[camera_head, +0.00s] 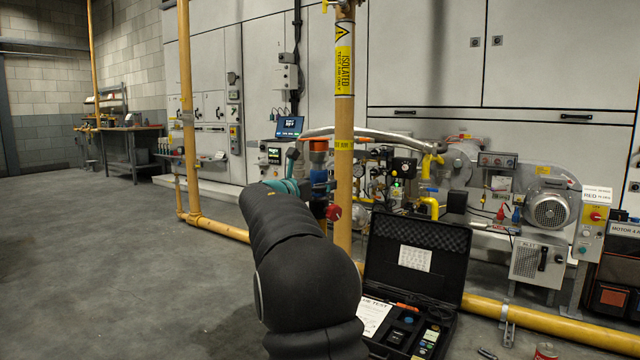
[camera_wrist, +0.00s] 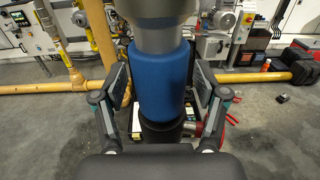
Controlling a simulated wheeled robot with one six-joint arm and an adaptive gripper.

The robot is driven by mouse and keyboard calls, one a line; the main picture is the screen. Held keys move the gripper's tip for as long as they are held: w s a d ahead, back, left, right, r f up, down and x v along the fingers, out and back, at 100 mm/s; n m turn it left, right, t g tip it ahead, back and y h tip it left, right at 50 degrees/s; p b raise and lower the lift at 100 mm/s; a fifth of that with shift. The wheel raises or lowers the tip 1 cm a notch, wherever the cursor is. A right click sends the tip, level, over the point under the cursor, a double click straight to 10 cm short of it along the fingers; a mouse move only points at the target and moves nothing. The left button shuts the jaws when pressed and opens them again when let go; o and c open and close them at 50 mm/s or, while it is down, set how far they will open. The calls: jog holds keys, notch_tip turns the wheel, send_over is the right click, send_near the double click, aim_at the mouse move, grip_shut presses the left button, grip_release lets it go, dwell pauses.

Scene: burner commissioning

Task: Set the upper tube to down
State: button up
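A blue cylindrical sleeve (camera_wrist: 161,82) fills the middle of the wrist view, with a grey metal tube (camera_wrist: 161,38) above it and a black part (camera_wrist: 160,133) below. I cannot tell which of these is the upper tube. My gripper (camera_wrist: 161,78) has one finger on each side of the blue sleeve. The fingers are spread, and narrow gaps seem to show between the pads and the sleeve. In the head view, the blue sleeve (camera_head: 319,178) stands under an orange collar (camera_head: 318,145), left of the yellow pipe. My arm hides much of my gripper there.
A vertical yellow pipe (camera_head: 344,120) stands close to the right of my gripper. An open black case (camera_head: 415,262) lies on the floor, and a low yellow pipe (camera_head: 540,318) runs past it. The floor (camera_head: 130,260) at the left is clear.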

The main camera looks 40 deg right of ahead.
jog(key=shift+r, duration=0.15)
jog(key=shift+s+a, duration=0.1)
jog(key=shift+a, duration=0.1)
jog(key=v, duration=1.1)
jog(key=shift+a, duration=0.3)
